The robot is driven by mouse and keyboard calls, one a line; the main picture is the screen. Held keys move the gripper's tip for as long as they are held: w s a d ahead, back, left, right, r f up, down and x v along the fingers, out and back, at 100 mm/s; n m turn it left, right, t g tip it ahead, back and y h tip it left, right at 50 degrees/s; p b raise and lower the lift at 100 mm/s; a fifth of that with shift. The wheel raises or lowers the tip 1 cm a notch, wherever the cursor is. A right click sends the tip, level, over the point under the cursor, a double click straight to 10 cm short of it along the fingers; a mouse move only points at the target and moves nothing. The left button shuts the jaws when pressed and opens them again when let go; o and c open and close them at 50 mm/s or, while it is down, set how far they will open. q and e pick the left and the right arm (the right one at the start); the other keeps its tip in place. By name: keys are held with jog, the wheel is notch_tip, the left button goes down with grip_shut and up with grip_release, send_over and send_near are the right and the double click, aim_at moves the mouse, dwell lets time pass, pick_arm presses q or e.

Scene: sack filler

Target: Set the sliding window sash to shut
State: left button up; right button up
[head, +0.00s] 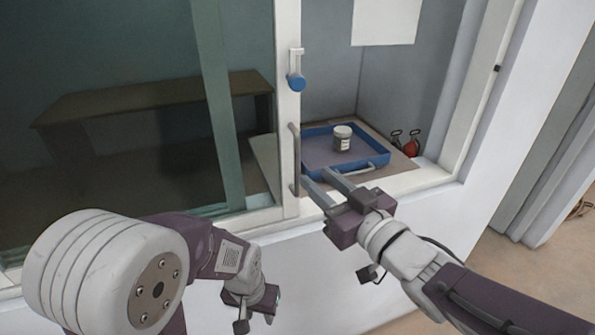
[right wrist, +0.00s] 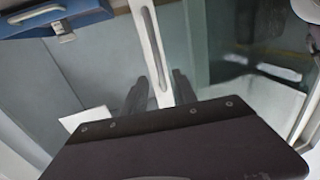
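In the right wrist view the fingers (right wrist: 160,92) lie apart on either side of the handle (right wrist: 154,50); contact cannot be told. My left gripper (head: 245,312) hangs low in front of the wall, away from the sash; its fingers are unclear.
Through the gap, a blue tray (head: 378,161) holds a white-lidded jar (head: 342,138) on a board. A dark bench (head: 150,97) shows behind the glass. The white sill (head: 420,181) runs below the gap.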

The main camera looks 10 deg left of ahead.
aim_at(299, 161)
jog(key=x, duration=0.9)
jog(key=shift+d, duration=0.1)
grip_shut()
jog(key=shift+w, duration=0.1)
dwell(1.0)
